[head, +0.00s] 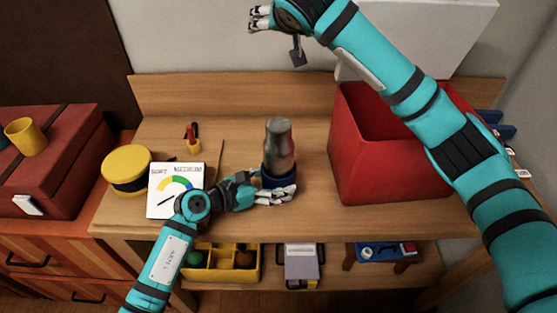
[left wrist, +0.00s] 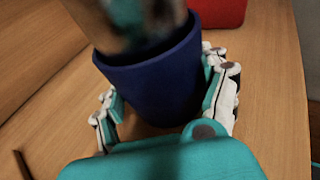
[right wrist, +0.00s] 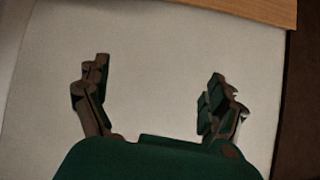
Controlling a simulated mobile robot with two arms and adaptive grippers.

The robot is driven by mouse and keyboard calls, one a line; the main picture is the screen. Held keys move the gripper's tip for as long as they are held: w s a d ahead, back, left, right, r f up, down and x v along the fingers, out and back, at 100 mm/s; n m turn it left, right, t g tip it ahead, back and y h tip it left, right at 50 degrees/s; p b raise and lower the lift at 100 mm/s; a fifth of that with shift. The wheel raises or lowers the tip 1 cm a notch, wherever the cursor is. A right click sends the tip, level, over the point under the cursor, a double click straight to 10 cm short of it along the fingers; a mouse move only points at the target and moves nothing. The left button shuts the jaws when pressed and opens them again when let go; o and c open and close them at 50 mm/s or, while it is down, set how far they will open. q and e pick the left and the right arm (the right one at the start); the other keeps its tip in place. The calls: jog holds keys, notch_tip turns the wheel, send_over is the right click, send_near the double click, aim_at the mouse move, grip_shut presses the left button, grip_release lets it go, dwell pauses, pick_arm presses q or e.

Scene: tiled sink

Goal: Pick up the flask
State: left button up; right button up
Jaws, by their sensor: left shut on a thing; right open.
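The flask (head: 279,142) is a shiny metallic, bottle-like thing standing upright on the wooden bench. Its lower end sits in a dark blue cup-like part (head: 279,182); I cannot tell whether this is a separate cup or the flask's own base. In the left wrist view the blue part (left wrist: 155,85) lies between the fingers, with the metallic body (left wrist: 130,25) rising out of it. My left gripper (head: 268,192) is shut on the blue part, low down. My right gripper (head: 260,18) is open and empty, high near the wall; its spread fingers show in the right wrist view (right wrist: 155,95).
A red box (head: 375,165) stands right of the flask. A yellow divided tray (head: 222,275) lies on the lower shelf. Bench behind the flask is partly clear.

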jog(key=s+a+f+g+y, duration=0.1)
jog(key=s+a+f+g, duration=0.45)
jog(key=s+f, duration=0.2)
pick_arm(q)
jog(key=shift+a, duration=0.1)
pick_arm(e)
jog(key=g+h, duration=0.2)
jog(key=h, duration=0.1)
send_over(279, 126)
jog(key=s, duration=0.2)
jog(key=shift+s+a+f, duration=0.1)
jog(key=shift+a+f, duration=0.1)
jog(key=shift+f, duration=0.55)
jog(key=x, duration=0.6)
jog(key=shift+s+d, duration=0.1)
jog(key=shift+d, duration=0.1)
jog(key=shift+x, duration=2.95)
jog(key=shift+r, duration=0.2)
jog(key=c, duration=1.8)
jog(key=shift+c, duration=0.2)
